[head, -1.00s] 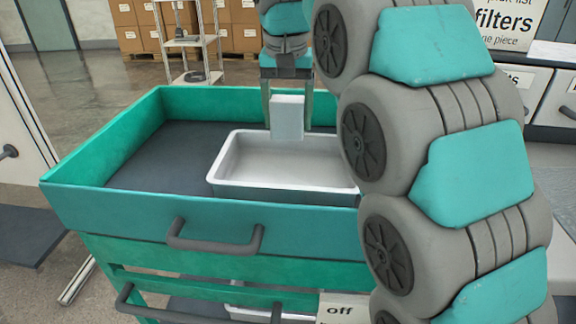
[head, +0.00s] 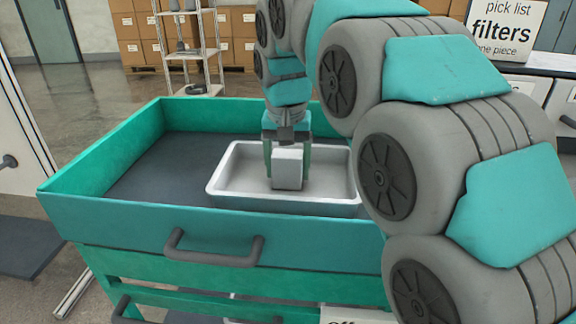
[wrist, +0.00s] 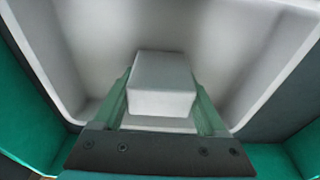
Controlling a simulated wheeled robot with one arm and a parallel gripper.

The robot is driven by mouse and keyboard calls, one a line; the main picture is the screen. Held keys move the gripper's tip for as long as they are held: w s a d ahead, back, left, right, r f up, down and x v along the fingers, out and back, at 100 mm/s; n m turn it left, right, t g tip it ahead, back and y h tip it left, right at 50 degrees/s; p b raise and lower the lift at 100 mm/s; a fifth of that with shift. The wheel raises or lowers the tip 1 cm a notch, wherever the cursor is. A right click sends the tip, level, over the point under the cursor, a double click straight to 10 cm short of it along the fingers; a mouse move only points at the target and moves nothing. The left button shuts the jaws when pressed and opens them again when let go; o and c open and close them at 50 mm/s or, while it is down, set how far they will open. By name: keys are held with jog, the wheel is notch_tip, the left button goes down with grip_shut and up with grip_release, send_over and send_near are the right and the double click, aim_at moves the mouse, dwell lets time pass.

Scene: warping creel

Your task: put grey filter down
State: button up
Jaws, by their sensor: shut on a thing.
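The grey filter (head: 288,168) is a small pale grey block held upright between the fingers of my gripper (head: 287,160). It also shows in the wrist view (wrist: 162,84), between the two green fingers (wrist: 160,105). My gripper is shut on it and points down over the white tray (head: 232,203). The filter is within the tray's outline, near its front wall. Whether its bottom touches the tray floor (wrist: 90,45) cannot be told. I see nothing else in the visible part of the tray.
The tray stands in a green open-topped drawer cart (head: 110,220) with a dark floor (head: 170,160), bare to the left of the tray. A "filters" sign (head: 503,30) stands at the back right. Shelving (head: 190,55) and cardboard boxes (head: 130,40) are behind.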

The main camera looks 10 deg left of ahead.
aim_at(288, 153)
jog(key=shift+f, duration=0.1)
jog(key=o, duration=1.5)
jog(key=shift+s+r, duration=0.2)
jog(key=shift+r, duration=1.05)
jog(key=shift+s+r, duration=0.15)
jog(key=shift+r, duration=1.15)
jog(key=shift+s+r, duration=0.2)
jog(key=shift+r, duration=1.05)
jog(key=shift+d, duration=0.1)
